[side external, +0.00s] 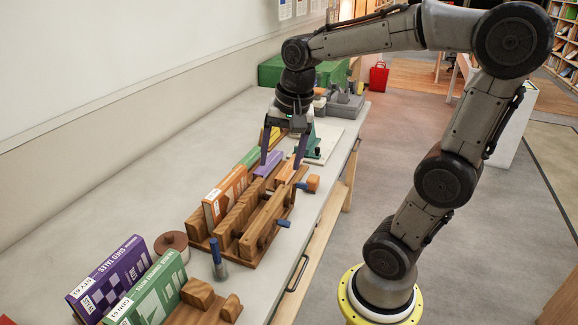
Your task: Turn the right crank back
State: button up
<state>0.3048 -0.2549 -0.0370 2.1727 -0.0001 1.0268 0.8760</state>
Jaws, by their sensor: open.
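A wooden rack (247,255) stands on the grey table and holds upright books. On its front side are small crank-like parts: a blue one (284,223) nearer the camera, and an orange knob (313,182) farther along. A second blue piece (301,186) lies beside the orange knob. I cannot tell from this view which one is the right crank. My gripper (281,164) points down above the far part of the rack, with its two purple-tipped fingers spread apart. A purple block (268,162) shows between the fingers. I cannot tell whether the fingers touch anything.
A purple book (112,277) and a green book (150,292) stand at the near left, by a round brown lidded pot (171,244) and a blue-topped cylinder (216,257). A green box (272,72) and grey tray (345,104) are at the far end. The left table strip is clear.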

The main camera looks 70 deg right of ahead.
jog(key=s+a+r+n+t, duration=0.1)
jog(key=s+a+n, duration=0.2)
jog(key=a+n, duration=0.1)
jog(key=shift+s+a+t, duration=0.3)
jog(key=shift+a+t, duration=0.05)
jog(key=shift+t, duration=0.05)
jog(key=shift+n, duration=0.5)
jog(key=c, duration=0.5)
jog(key=shift+w+d+r+n, duration=0.15)
jog(key=shift+d+n, duration=0.1)
jog(key=shift+n, duration=0.45)
jog(key=shift+c, duration=1.1)
jog(key=w+d+n, duration=0.1)
jog(key=d+n, duration=0.1)
jog(key=w+d+f+n+g+h, duration=0.1)
jog(key=d+n, duration=0.1)
jog(key=w+d+f+n, duration=0.1)
jog(key=d, duration=0.1)
jog(key=shift+w+n+g+h, duration=0.25)
jog(key=shift+n+g+h, duration=0.05)
jog(key=shift+n+h, duration=0.1)
grip_shut()
jog(key=w+d+f+n+g, duration=0.1)
jog(key=d+f+g, duration=0.1)
jog(key=d+f, duration=1)
jog(key=shift+d+f+g, duration=0.3)
jog(key=shift+d+f, duration=0.1)
jog(key=shift+f, duration=1.45)
